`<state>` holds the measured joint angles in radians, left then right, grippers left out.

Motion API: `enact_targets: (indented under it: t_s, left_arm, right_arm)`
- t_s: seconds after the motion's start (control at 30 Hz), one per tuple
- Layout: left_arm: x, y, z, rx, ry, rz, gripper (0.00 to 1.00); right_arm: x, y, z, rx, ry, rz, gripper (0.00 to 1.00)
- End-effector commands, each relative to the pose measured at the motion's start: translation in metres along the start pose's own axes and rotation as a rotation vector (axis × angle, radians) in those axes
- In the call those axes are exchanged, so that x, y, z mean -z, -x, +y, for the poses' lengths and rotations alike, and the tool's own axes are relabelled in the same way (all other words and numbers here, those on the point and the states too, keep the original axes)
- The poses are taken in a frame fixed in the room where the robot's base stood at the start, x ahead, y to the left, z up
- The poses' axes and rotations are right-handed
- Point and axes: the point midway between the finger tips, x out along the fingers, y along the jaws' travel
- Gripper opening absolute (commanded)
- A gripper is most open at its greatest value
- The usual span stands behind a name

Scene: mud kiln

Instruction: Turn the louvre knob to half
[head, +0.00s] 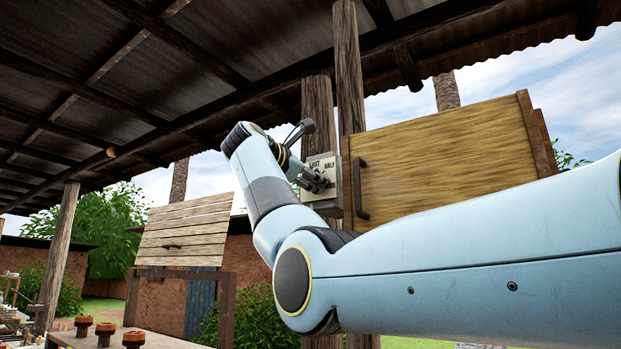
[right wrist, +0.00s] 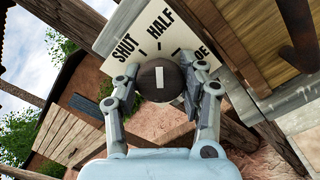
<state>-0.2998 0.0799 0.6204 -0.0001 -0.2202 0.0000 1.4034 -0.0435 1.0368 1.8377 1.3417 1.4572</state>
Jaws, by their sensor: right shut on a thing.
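The louvre knob (right wrist: 160,82) is round and dark with a white line on its face. It sits on a pale plate (right wrist: 103,42) lettered SHUT, HALF and a partly hidden word ending in DE. The white line points up in the right wrist view, roughly toward the HALF mark. My right gripper (right wrist: 160,97) is shut on the knob, one finger on each side. In the head view the same plate (head: 322,162) is on a post, with my right gripper (head: 314,180) in front of it, hiding the knob. My left gripper is not in view.
A wooden panel (head: 440,150) with a dark handle (head: 361,188) is close to the right of the plate. Wooden posts (head: 348,70) stand behind. A slatted panel (head: 185,230) is at the left, and a bench (head: 150,337) with several brown pieces is low left.

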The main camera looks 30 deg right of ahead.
Motion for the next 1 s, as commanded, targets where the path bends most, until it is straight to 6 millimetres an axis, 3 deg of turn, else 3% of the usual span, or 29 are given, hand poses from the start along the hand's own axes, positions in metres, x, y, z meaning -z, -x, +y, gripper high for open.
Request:
enact_targets:
  t_s: [0.03,0.23,0.57,0.67,1.0]
  left_arm:
    - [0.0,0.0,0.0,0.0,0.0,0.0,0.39]
    - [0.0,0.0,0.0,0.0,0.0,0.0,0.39]
    - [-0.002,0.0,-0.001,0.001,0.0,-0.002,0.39]
    - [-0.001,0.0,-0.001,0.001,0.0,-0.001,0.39]
    - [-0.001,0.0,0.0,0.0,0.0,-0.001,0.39]
  right_arm:
    - [0.0,0.0,0.0,0.001,0.001,0.0,0.42]
    - [0.0,0.0,0.0,0.001,0.001,0.0,0.66]
    - [0.001,0.005,0.0,-0.001,0.001,0.001,0.66]
    - [0.001,0.018,0.001,-0.001,0.0,0.001,0.66]
    - [0.002,0.092,0.0,0.0,0.0,0.003,0.66]
